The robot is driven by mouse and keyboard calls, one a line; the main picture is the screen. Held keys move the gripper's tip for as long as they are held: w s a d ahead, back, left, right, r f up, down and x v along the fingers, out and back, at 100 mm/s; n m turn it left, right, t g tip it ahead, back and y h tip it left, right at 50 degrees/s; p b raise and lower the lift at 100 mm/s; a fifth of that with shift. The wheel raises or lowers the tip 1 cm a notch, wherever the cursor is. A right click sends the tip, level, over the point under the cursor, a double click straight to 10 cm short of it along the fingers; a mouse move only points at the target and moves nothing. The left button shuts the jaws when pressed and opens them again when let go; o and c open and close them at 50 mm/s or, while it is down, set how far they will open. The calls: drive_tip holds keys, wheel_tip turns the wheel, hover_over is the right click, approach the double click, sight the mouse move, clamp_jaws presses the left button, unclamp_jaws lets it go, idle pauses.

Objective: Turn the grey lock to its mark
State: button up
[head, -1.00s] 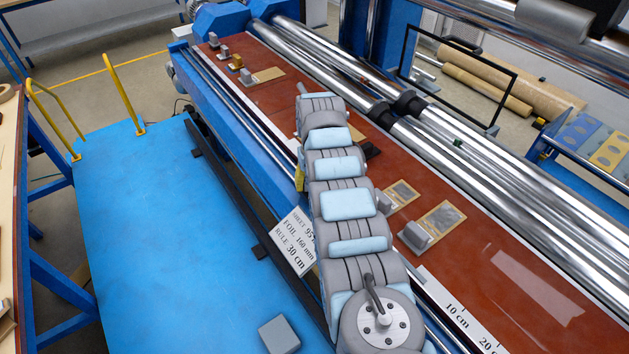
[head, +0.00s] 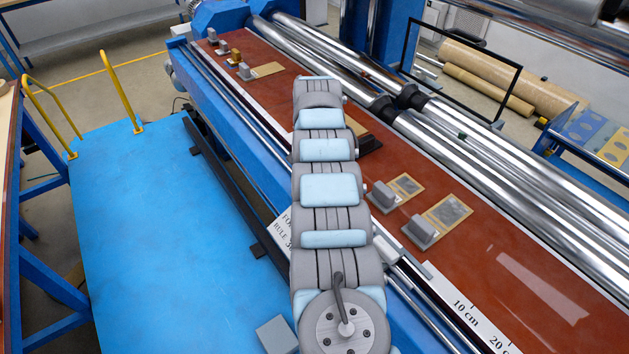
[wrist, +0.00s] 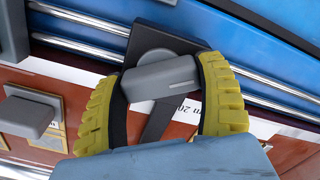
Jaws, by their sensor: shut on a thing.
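In the wrist view, the grey lock (wrist: 158,77) is a bar-shaped handle standing out from a dark mounting plate (wrist: 165,40). My gripper (wrist: 161,73) has its two yellow ribbed fingers on the two ends of this bar and is shut on it. The bar lies slightly tilted in the picture, its right end higher. A flat grey strip (wrist: 158,120) runs down from behind the bar; I cannot tell if it is the mark. In the head view, my arm hides the gripper and the lock.
Two grey blocks (head: 383,196) (head: 421,231) stand by tan plates on the red-brown table (head: 520,270). Long steel rollers (head: 480,160) run along its far side. Steel rails (wrist: 85,35) run past the lock's plate. The blue platform (head: 170,230) at left is largely clear.

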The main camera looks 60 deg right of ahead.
drive_tip(key=m+b, duration=0.1)
drive_tip(key=m, duration=0.2)
drive_tip(key=shift+m, duration=1.8)
drive_tip(key=o, duration=1.2)
drive_tip(key=shift+c, duration=0.2)
drive_tip(key=shift+r, duration=0.15)
wheel_tip(320, 180, up, 7)
drive_tip(key=shift+r, duration=0.2)
